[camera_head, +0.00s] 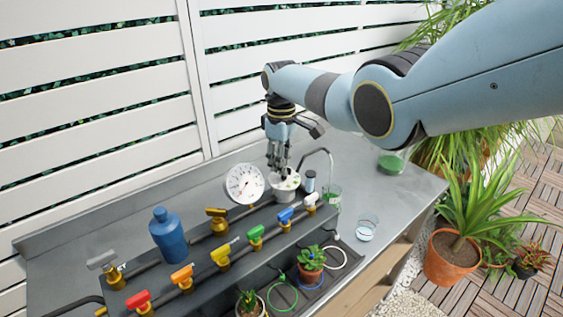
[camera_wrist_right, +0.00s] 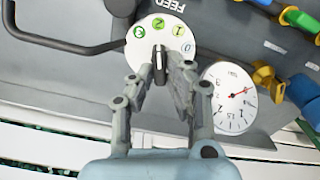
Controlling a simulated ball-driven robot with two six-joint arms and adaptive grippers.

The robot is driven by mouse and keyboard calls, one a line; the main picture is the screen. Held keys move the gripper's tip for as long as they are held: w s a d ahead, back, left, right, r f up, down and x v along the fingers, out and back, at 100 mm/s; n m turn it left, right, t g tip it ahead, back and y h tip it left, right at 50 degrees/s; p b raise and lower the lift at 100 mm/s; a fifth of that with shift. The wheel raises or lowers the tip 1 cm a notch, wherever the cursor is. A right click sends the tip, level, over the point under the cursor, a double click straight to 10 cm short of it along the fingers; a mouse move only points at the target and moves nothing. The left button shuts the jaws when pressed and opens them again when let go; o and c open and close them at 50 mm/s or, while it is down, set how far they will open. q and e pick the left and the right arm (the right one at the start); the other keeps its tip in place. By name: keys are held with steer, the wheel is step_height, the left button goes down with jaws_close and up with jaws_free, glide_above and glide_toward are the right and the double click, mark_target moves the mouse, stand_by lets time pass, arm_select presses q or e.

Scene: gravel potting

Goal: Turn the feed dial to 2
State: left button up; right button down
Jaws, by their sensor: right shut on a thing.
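The feed dial is a round white face (camera_wrist_right: 146,45) with green and blue numbers 0 to 3 and a dark knob (camera_wrist_right: 160,66) at its centre. In the wrist view the knob's light mark points up, roughly toward the 2. My right gripper (camera_wrist_right: 160,78) has its two fingers on either side of the knob and is shut on it. In the head view the dial (camera_head: 286,194) sits on the bench by the pipes, with my right gripper (camera_head: 279,171) reaching down onto it from above. My left gripper is not in view.
A white pressure gauge (camera_head: 244,184) stands just left of the dial. Several coloured valves, such as the blue one (camera_head: 286,215), line the pipe in front. A blue bottle (camera_head: 168,236) stands at left.

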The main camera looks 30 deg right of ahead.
steer(key=c, duration=1.3)
jaws_free()
steer(key=shift+c, duration=0.2)
steer(key=shift+r, duration=0.1)
step_height(320, 180, up, 12)
